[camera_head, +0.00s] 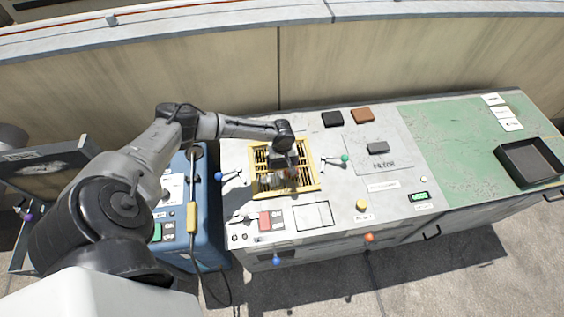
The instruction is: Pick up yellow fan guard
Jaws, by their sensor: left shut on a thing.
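The yellow fan guard (312,181) is a square slatted grille on the grey top of the long cabinet, left of its middle. My left gripper (287,174) is over the middle of the guard, pointing down, and is shut on it. The wrist and gripper hide the guard's centre. I cannot tell whether the guard is lifted or still resting on the top. My right gripper is not in view.
A blue-knobbed lever (219,176) and a green-knobbed lever (344,158) flank the guard. A black block (333,119) and a brown block (362,115) lie behind. A black tray (529,162) sits on the green mat (455,150). A blue unit (206,225) stands left.

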